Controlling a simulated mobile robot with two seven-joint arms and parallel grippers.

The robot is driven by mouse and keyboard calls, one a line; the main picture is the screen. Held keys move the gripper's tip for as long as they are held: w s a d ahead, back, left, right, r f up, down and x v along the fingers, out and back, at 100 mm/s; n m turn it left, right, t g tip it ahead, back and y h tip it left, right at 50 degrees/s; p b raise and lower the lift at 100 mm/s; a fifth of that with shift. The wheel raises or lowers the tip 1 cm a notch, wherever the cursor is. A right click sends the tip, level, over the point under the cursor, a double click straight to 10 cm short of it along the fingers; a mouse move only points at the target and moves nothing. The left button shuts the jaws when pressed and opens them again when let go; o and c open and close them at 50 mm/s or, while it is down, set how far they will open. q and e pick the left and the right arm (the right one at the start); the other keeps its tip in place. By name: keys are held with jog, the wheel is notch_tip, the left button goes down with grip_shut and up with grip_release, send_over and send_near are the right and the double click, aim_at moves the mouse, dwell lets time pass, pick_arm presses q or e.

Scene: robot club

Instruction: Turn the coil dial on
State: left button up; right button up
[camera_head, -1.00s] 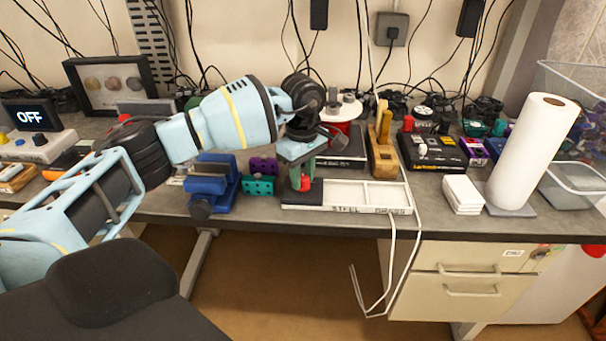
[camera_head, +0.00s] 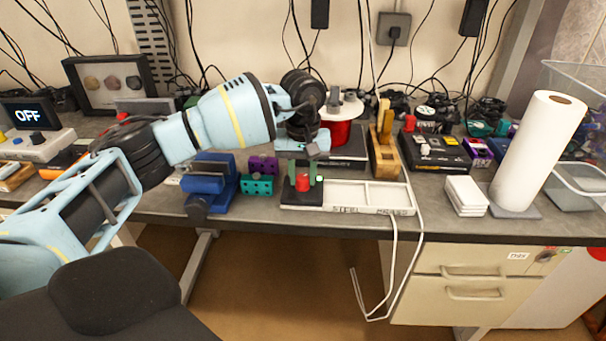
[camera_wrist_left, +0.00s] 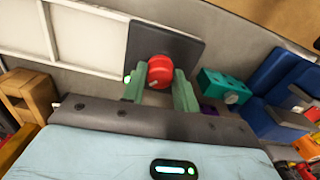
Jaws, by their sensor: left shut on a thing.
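The coil dial is a round red knob (camera_head: 302,183) on a black base (camera_head: 290,199) at the front edge of the bench, left of a white tray. My left gripper (camera_head: 302,176) points down onto it, its green fingers on either side. In the left wrist view, the fingers (camera_wrist_left: 160,84) are shut on the red dial (camera_wrist_left: 160,70), above the black base (camera_wrist_left: 183,47). A small bright green light (camera_head: 320,179) shows beside the dial; it also shows in the left wrist view (camera_wrist_left: 127,78). My right gripper is out of view.
A white compartmented tray (camera_head: 372,210) adjoins the base on the right. A teal block (camera_head: 257,185) and a blue vise (camera_head: 210,186) stand to the left. Behind are a red spool (camera_head: 340,134) and a wooden block (camera_head: 384,158). A display at far left (camera_head: 29,114) reads OFF.

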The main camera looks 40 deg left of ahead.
aim_at(303, 177)
pick_arm(q)
jog(key=shift+m, duration=0.5)
jog(key=o, duration=1)
jog(key=shift+c, duration=0.2)
jog(key=shift+r, duration=3.9)
